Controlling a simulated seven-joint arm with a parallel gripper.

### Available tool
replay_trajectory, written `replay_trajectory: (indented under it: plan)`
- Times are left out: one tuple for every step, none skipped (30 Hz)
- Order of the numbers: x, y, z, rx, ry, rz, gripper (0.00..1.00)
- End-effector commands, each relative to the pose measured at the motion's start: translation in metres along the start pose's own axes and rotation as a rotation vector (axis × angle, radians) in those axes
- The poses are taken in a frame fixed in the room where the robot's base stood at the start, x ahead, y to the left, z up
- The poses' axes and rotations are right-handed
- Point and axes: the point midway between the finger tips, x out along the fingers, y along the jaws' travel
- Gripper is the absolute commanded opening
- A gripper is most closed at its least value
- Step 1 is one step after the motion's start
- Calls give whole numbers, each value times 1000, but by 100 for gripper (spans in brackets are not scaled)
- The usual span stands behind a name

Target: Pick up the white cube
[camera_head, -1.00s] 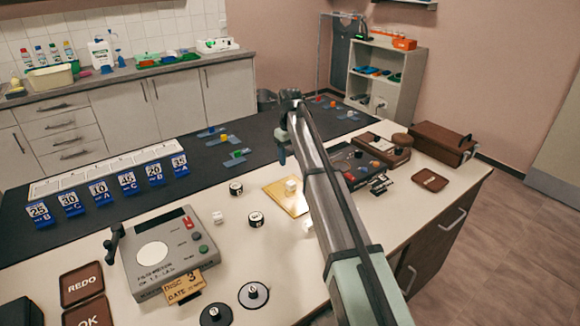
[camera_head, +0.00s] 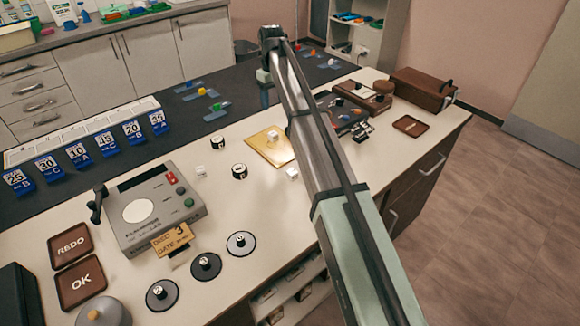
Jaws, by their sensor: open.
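One small white cube (camera_head: 201,171) sits on the pale worktop (camera_head: 330,220), right of the grey device. A second white cube (camera_head: 292,173) sits close to the left side of my arm. A third small pale block (camera_head: 273,137) sits on a gold plate (camera_head: 262,149). My gripper (camera_head: 264,94) hangs at the far end of my arm, above the dark mat and beyond all three blocks. It is open and touches none of them. It is small and partly hidden, so its fingers are not clear.
A grey device (camera_head: 150,208) with a lever stands at left. Black-and-white drums (camera_head: 239,171) and round discs (camera_head: 205,267) lie on the worktop. Blue number cards (camera_head: 77,154) line the dark mat (camera_head: 180,120). A brown box (camera_head: 424,88) stands at the far right.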

Motion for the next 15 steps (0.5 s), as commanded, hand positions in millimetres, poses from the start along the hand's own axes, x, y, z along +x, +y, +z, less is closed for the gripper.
replay_trajectory:
  plan:
    - [-3,-4,17,4,7,3,62]
    - [-5,-6,25,5,11,5,62]
    - [-8,-9,36,8,17,8,62]
    - [-9,-11,44,9,20,9,62]
    - [-10,-13,51,10,23,10,62]
    - [-11,-16,60,12,25,12,62]
    - [-12,-18,67,13,27,12,62]
    - [-12,-20,73,18,28,13,62]
    - [-13,-24,82,32,29,13,62]
    - [-13,-26,88,46,30,13,62]
    - [-14,-28,95,68,31,13,62]
    - [-14,-32,104,101,31,13,62]
    - [-14,-34,110,128,31,12,62]
    - [-14,-36,114,155,31,12,62]
    - [-13,-38,120,193,31,11,62]
